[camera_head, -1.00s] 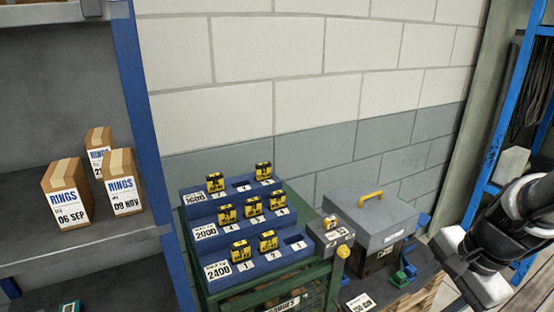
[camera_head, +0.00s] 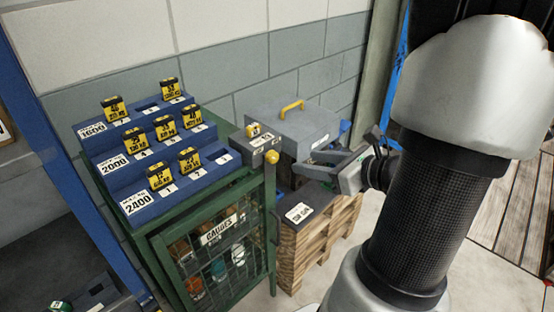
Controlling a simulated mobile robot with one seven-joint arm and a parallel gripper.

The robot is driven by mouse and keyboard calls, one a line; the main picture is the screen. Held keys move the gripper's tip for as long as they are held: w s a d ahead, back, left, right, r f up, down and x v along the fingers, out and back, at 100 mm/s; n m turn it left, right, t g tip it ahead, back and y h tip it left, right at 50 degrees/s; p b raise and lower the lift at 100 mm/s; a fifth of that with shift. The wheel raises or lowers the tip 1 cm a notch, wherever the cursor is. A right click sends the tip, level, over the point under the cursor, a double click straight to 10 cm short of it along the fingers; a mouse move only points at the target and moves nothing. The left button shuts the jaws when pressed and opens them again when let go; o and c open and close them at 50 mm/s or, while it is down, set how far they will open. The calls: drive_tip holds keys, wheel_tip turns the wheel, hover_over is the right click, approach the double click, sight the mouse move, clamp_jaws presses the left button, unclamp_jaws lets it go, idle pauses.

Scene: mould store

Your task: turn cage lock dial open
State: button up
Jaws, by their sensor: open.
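The green gauge cage (camera_head: 262,220) has a mesh front with a "GAUGES" label. A grey box (camera_head: 262,148) sits at its top right corner. A round yellow knob (camera_head: 272,157) shows at the box's front, and a small yellow labelled piece (camera_head: 252,131) is on its top. I cannot tell the dial's setting or read the small marks. My gripper (camera_head: 308,162) is open and empty, right of the knob and apart from it, with its fingers pointing left. My arm covers much of the right side.
Stepped blue racks (camera_head: 150,180) with yellow tagged blocks stand on the cage. A grey case (camera_head: 290,128) with a yellow handle is behind my gripper. A wooden pallet stack (camera_head: 310,240) stands right of the cage. Clear floor lies beyond it.

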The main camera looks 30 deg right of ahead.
sight(276, 157)
drive_tip(key=b+x, duration=0.1)
drive_tip(key=x, duration=1.1)
drive_tip(key=shift+b, duration=0.4)
drive_tip(key=shift+c, duration=0.3)
clamp_jaws()
